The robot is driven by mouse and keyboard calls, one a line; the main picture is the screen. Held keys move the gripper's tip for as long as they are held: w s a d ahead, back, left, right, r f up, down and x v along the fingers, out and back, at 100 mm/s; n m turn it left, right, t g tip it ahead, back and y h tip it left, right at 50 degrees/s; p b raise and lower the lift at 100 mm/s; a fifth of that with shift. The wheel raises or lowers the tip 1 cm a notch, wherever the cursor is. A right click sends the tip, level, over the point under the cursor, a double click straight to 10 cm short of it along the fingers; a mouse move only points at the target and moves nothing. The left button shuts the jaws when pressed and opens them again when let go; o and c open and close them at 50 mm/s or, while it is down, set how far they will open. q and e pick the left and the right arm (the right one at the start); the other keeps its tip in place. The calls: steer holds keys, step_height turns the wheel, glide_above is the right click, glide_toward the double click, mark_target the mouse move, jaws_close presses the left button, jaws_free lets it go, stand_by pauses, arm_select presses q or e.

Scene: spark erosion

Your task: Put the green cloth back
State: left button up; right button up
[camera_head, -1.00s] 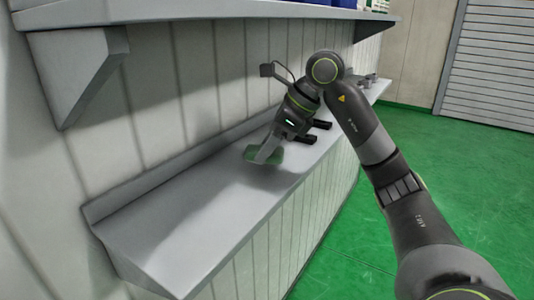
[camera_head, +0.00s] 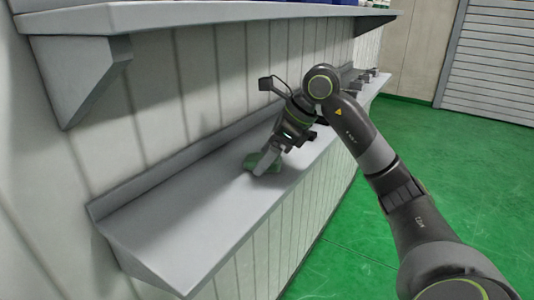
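The green cloth (camera_head: 251,160) is a small folded piece at the middle of the lower grey shelf (camera_head: 190,230), at or just above its surface. My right gripper (camera_head: 264,163) reaches down over the shelf, with its pale fingers across the cloth. The fingers appear closed on it, with green showing on both sides. The fingers and wrist hide part of the cloth. My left gripper is not in view.
An upper shelf (camera_head: 220,12) with a bracket (camera_head: 80,70) overhangs the lower one. Small grey items (camera_head: 368,74) stand at the lower shelf's far end. Dark parts beside my wrist are hard to identify. The shelf's near part is clear.

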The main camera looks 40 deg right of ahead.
steer(key=shift+r, duration=0.2)
steer(key=shift+s+d+r, duration=0.1)
steer(key=shift+d+r, duration=0.05)
steer(key=shift+r, duration=0.05)
steer(key=b+v, duration=0.2)
steer(key=v, duration=0.9)
steer(key=shift+r+b, duration=0.2)
steer(key=shift+b, duration=0.1)
steer(key=shift+s, duration=0.1)
